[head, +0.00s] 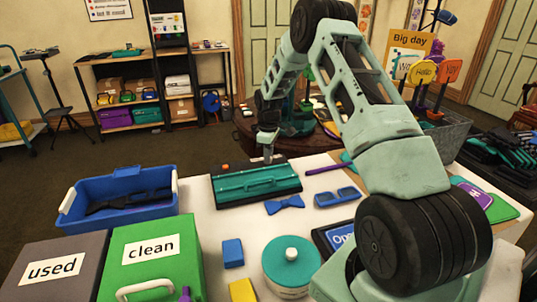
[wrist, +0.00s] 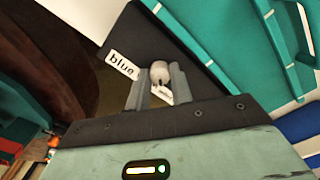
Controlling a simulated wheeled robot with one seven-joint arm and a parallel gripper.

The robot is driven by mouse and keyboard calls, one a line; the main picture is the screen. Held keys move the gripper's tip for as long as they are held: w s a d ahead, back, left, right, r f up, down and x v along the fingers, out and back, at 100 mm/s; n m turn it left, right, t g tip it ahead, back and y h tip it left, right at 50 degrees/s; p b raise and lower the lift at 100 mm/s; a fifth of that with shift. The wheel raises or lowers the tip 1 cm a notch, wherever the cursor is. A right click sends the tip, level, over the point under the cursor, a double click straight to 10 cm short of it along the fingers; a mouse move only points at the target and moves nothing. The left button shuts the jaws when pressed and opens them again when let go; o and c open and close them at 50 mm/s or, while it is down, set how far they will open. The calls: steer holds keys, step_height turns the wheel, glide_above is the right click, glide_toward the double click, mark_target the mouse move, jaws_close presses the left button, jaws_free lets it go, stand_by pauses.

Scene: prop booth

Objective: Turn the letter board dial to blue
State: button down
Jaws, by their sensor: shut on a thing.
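The letter board (head: 228,187) lies on the white table, dark with teal ledges and a teal handle-like bar. It also shows in the wrist view as a dark panel (wrist: 150,30) beside teal strips. The dial (wrist: 160,72) is a pale rounded knob on the dark part. My gripper (wrist: 159,82) has its two grey fingers closed on the dial, one on each side. A white label reading "blue" (wrist: 122,65) sits left of the knob. A second label (wrist: 166,96) is mostly hidden by the fingers. In the head view my gripper (head: 267,158) is at the board's back edge.
A blue bin (head: 120,218) stands left. The green "clean" box (head: 150,260) and grey "used" box (head: 55,268) are at front left. A teal-lidded tin (head: 287,270) stands at front.

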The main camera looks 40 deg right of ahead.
steer(key=m+p, duration=0.1)
steer(key=m, duration=0.4)
steer(key=shift+m, duration=0.3)
steer(key=m, duration=0.5)
steer(key=shift+p, duration=0.3)
steer(key=m, duration=0.5)
steer(key=shift+m+p, duration=0.4)
steer(key=m, duration=0.4)
steer(key=shift+m+p, duration=0.35)
steer(key=shift+m, duration=0.05)
steer(key=c, duration=1.2)
jaws_free()
steer(key=shift+c, duration=0.2)
